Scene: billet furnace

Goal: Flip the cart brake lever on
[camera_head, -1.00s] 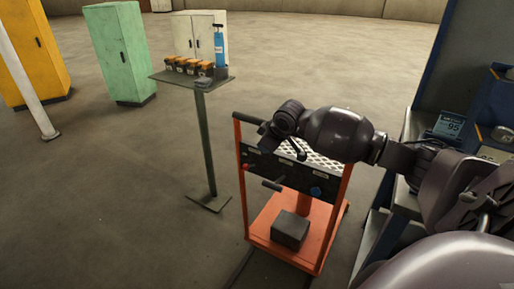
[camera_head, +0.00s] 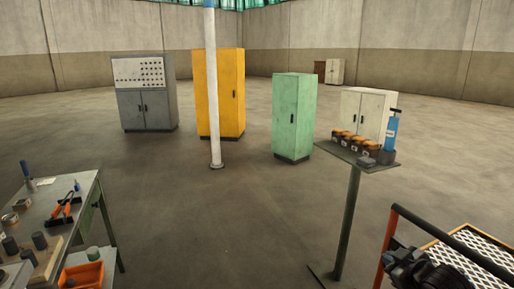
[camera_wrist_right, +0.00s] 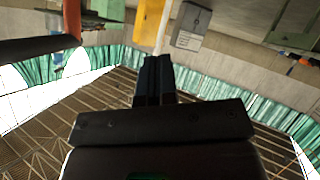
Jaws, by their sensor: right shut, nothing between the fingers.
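The cart shows at the lower right of the head view, cut off by the frame edge. It has an orange post (camera_head: 388,245), a dark handle bar (camera_head: 455,243) and a white mesh top (camera_head: 490,250). The brake lever cannot be made out in either current view. A dark part of my right arm or hand (camera_head: 425,272) is beside the handle bar in the head view. In the wrist view my right gripper (camera_wrist_right: 155,62) has its dark fingers together, with nothing between them. An orange post and dark bar, apparently the cart's, lie left of the fingers. My left gripper is out of view.
A stand (camera_head: 347,220) holding orange-topped items and a blue bottle is left of the cart. A workbench (camera_head: 85,200) with tools is at the left. A white pole (camera_head: 212,100) and several cabinets stand behind. The middle floor is clear.

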